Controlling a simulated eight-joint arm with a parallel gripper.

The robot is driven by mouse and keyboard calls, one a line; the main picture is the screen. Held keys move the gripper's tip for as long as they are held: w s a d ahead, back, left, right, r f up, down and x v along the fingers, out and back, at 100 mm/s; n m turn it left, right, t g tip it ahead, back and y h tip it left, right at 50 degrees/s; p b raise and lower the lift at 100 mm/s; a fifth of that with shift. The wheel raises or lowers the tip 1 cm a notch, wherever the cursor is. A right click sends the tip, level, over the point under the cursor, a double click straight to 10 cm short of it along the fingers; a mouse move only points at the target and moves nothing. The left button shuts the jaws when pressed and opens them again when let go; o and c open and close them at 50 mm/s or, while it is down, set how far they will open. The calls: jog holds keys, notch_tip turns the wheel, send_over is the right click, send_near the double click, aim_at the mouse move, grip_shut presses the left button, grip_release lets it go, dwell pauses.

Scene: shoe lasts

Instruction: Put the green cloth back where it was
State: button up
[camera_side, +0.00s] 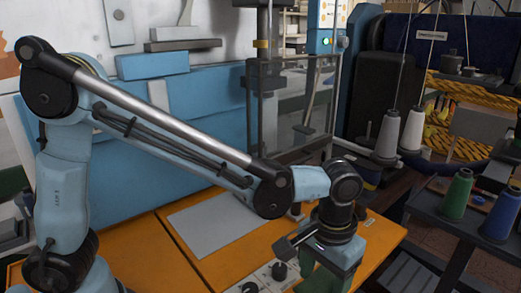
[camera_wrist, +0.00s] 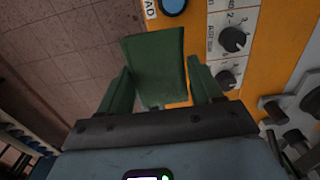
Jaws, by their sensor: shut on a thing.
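The green cloth (camera_wrist: 156,68) shows in the wrist view as a flat dark green piece between the two green fingers of my gripper (camera_wrist: 160,82). My gripper is shut on it. The cloth reaches out past the fingertips, over the edge of the orange tabletop, with the tiled floor behind it on the left. In the side view my gripper (camera_side: 328,272) points down at the front right edge of the orange tabletop (camera_side: 150,245). Its lower end is cut off by the frame, and I cannot clearly tell the cloth from the fingers there.
A control panel with black knobs (camera_wrist: 232,40) lies right of the cloth, with a blue button (camera_wrist: 172,6). A grey plate (camera_side: 213,224) lies on the tabletop. A dark shelf at right holds thread cones, one green (camera_side: 456,195) and one blue (camera_side: 501,216). A machine frame stands behind.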

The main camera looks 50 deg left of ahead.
aim_at(321, 279)
jog(key=w+a+f, duration=0.2)
jog(key=w, duration=0.1)
jog(key=w+a+f, duration=0.1)
jog(key=shift+w+f, duration=0.2)
jog(key=shift+w, duration=0.1)
jog(key=shift+f, duration=1.95)
jog(key=shift+f, duration=0.15)
jog(key=o, duration=1.1)
